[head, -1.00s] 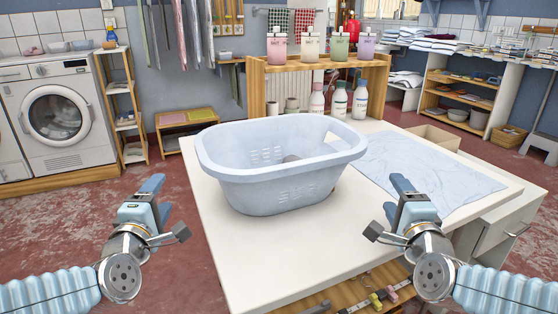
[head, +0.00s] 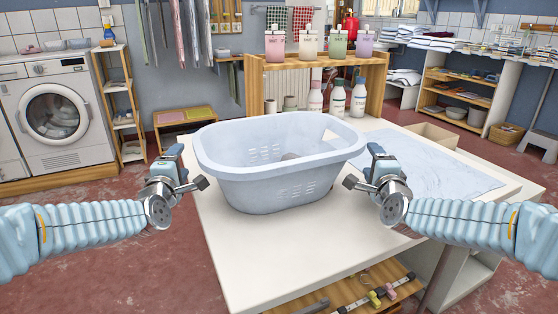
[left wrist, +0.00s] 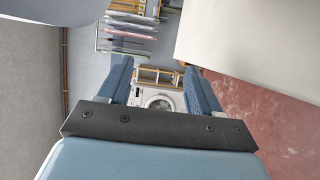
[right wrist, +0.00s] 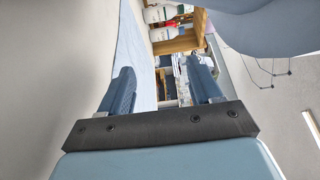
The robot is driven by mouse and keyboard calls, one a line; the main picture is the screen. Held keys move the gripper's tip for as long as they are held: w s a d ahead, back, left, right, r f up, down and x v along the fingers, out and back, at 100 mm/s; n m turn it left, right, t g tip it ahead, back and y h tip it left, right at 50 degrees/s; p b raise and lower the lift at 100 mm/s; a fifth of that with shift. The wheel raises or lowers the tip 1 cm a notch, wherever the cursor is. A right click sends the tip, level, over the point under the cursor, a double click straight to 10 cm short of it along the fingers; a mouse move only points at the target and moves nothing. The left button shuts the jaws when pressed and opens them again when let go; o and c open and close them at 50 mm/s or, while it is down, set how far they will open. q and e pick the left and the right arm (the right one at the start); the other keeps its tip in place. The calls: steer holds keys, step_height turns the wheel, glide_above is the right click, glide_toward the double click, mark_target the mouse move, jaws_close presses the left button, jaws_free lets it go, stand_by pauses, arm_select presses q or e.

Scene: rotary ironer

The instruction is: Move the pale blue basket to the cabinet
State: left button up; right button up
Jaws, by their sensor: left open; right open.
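The pale blue basket (head: 275,185) stands upright on the white table (head: 240,255), with a small greyish thing partly visible inside it. My left gripper (head: 180,165) is open and empty, apart from the basket, just off its left side. My right gripper (head: 375,165) is open and empty, close to the basket's right end; I cannot tell if it touches. In the left wrist view the open fingers (left wrist: 158,85) have nothing between them. In the right wrist view the open fingers (right wrist: 165,88) are also empty, with the basket (right wrist: 280,25) at the upper right. Which cabinet is meant is unclear.
A light blue cloth (head: 440,170) lies flat on the table's right part. A wooden shelf (head: 375,90) with bottles stands at the table's back. A washing machine (head: 60,115) is at the left, shelving (head: 465,95) at the back right. Red floor (head: 120,270) is clear at left.

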steer(key=shift+s+a+r, duration=0.1)
steer(key=shift+s+a, duration=0.1)
steer(key=shift+a, duration=0.45)
arm_select(q)
steer(key=shift+s+d, duration=0.15)
steer(key=shift+d, duration=0.55)
